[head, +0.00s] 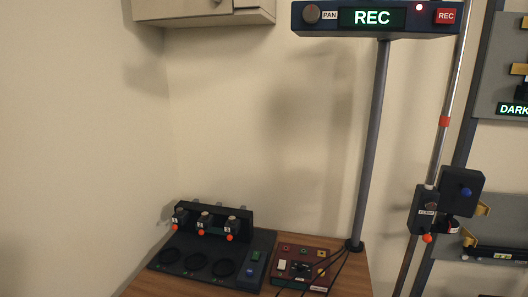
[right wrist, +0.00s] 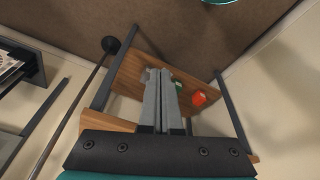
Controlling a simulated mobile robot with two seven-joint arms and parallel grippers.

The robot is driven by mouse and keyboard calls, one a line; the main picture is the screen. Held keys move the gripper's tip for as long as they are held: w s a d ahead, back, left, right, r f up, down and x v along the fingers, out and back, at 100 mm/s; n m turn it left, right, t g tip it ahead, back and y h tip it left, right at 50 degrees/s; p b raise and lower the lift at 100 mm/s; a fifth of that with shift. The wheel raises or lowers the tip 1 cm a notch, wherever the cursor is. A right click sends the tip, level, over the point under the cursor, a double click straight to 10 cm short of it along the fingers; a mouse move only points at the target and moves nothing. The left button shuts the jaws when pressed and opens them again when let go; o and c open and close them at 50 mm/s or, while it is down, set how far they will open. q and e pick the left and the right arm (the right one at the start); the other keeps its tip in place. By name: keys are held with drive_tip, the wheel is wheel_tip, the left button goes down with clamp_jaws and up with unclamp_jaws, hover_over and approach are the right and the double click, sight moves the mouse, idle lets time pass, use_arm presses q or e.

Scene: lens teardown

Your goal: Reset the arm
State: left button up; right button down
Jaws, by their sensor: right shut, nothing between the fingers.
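My right gripper (right wrist: 159,80) shows in the right wrist view with its two grey fingers together and nothing between them. Beyond the fingertips is a wooden surface (right wrist: 129,76) with dark bars at its sides. A red knob-like thing (right wrist: 199,98) and a small green thing (right wrist: 179,87) lie just right of the fingers, apart from them as far as I can tell. Neither gripper shows in the head view, and my left gripper is in no view.
In the head view a wooden table (head: 345,278) carries a dark station (head: 258,240) with round recesses and a red panel (head: 318,286) with cables. A pole (head: 371,150) holds a REC box (head: 420,18). A silver rail (head: 440,140) with a black carriage (head: 424,205) stands right. A wall cabinet (head: 185,8) hangs upper left.

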drive_tip(key=s+f+b, duration=0.3)
drive_tip(key=f, duration=0.7)
drive_tip(key=s+f+b, duration=0.2)
drive_tip(key=s+f, duration=0.1)
drive_tip(key=f, duration=0.7)
drive_tip(key=s+d+f+g+b, duration=0.1)
drive_tip(key=s+d+f+b, duration=0.2)
drive_tip(key=s+f, duration=0.8)
wheel_tip(320, 180, down, 2)
drive_tip(key=shift+s+f+g+b, duration=0.15)
drive_tip(key=shift+g+b, duration=0.25)
drive_tip(key=shift+b, duration=0.8)
